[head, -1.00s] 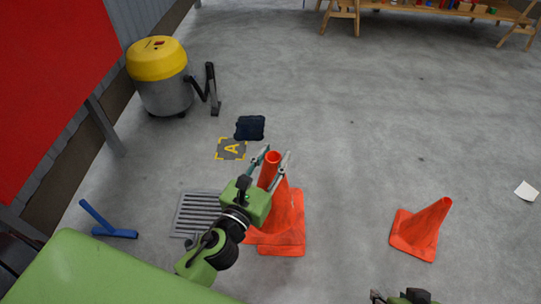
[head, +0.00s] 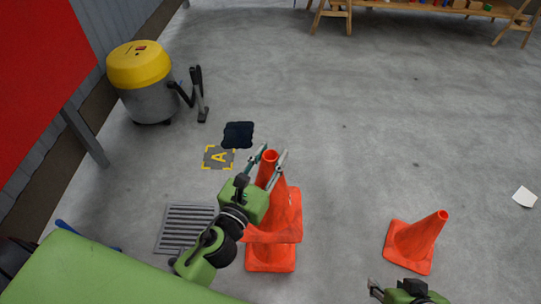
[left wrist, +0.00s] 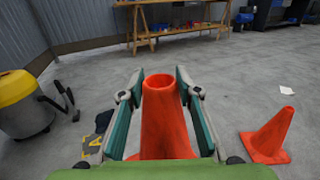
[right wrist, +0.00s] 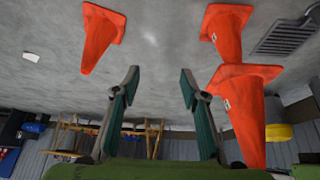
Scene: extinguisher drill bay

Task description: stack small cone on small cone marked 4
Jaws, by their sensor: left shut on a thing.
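My left gripper (head: 268,158) is shut on an orange cone (head: 275,212), upright, near its top. The held cone's top also shows between the fingers in the left wrist view (left wrist: 163,120). Another orange cone (head: 270,258) stands on the floor below it, mostly hidden in the head view. In the upside-down right wrist view, the floor cone (right wrist: 228,35) meets the held cone's base (right wrist: 240,105) in the picture; I cannot tell whether they touch. Both carry a small pale mark, unreadable. A third orange cone (head: 417,242) stands to the right. My right gripper (right wrist: 155,85) is open and empty.
A yellow-topped vacuum (head: 145,85) stands at the back left. A dark pad (head: 238,134), a floor mark A (head: 217,157) and a floor grate (head: 183,228) lie left of the cones. A wooden bench (head: 400,8) stands far back. The middle floor is clear.

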